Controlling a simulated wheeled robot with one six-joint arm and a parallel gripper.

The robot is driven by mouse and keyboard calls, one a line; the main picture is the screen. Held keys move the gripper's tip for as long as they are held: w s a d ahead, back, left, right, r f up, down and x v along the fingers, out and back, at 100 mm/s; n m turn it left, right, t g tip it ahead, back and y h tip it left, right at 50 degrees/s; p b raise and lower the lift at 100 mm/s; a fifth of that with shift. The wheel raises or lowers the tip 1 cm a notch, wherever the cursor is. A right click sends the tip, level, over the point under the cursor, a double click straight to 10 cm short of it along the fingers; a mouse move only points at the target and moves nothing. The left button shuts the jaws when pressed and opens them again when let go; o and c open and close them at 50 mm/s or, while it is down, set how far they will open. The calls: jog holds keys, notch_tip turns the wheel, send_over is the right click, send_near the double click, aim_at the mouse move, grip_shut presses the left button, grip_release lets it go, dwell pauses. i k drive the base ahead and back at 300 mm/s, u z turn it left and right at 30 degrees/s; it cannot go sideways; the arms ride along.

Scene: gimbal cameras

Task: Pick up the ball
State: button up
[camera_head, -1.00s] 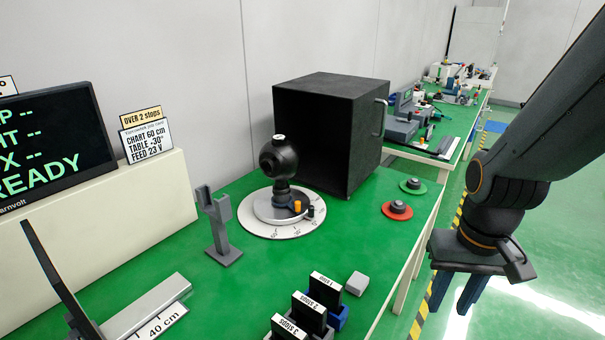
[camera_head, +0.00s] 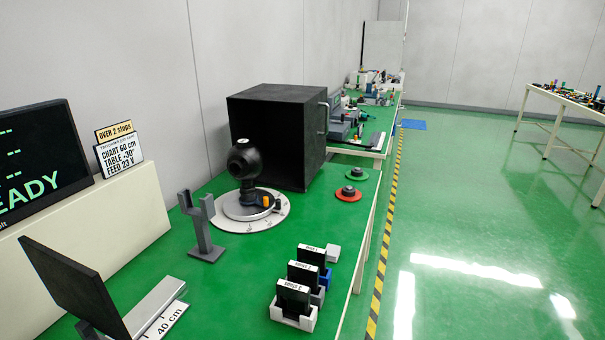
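A black ball-shaped body (camera_head: 243,160) with a round opening facing left sits on a short dark stem. It stands on a round white turntable (camera_head: 228,222) with degree marks, on the green bench top. A small orange knob (camera_head: 267,201) is at its base. Whether this body is the task's ball I cannot tell; no other ball is clear in view. My gripper is not in view now.
A black box (camera_head: 290,130) stands right behind the ball-shaped body. A grey forked post (camera_head: 203,225) is at its left. Red (camera_head: 348,194) and green (camera_head: 357,175) buttons are at the right. Several labelled black blocks (camera_head: 300,275) stand in front. Floor right of the bench is clear.

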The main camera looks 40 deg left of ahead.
aim_at(245, 161)
jog(key=z, duration=0.05)
jog(key=i, duration=0.8)
jog(key=u, duration=0.75)
jog(key=i, duration=1)
jog(key=u, duration=0.95)
